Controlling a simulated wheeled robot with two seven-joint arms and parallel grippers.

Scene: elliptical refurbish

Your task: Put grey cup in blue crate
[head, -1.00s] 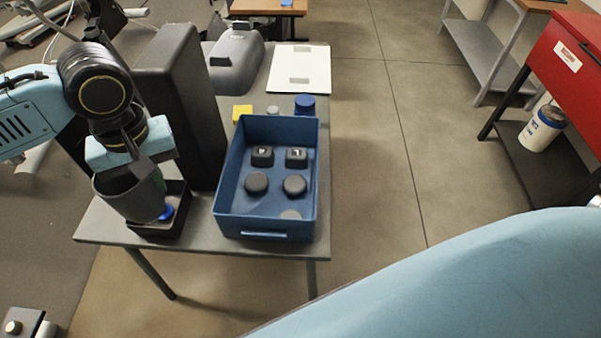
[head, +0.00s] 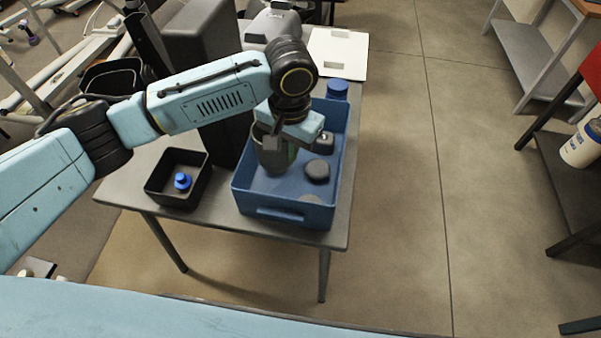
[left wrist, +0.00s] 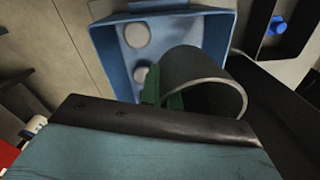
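The grey cup (head: 272,160) is held by my left gripper (head: 281,140), which is shut on its wall. In the head view the cup lies within the outline of the blue crate (head: 290,212), over its left part; I cannot tell whether it touches the floor. In the left wrist view the cup (left wrist: 207,82) shows its open rim, with a green gripper part at its wall, and the crate (left wrist: 108,50) is behind it. The gripper and arm hide part of the crate's inside. My right gripper is not in view.
A black bin (head: 160,192) with a blue object (head: 182,181) stands left of the crate. A tall dark box (head: 222,135) stands behind, and a blue container (head: 337,89) at the crate's far side.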

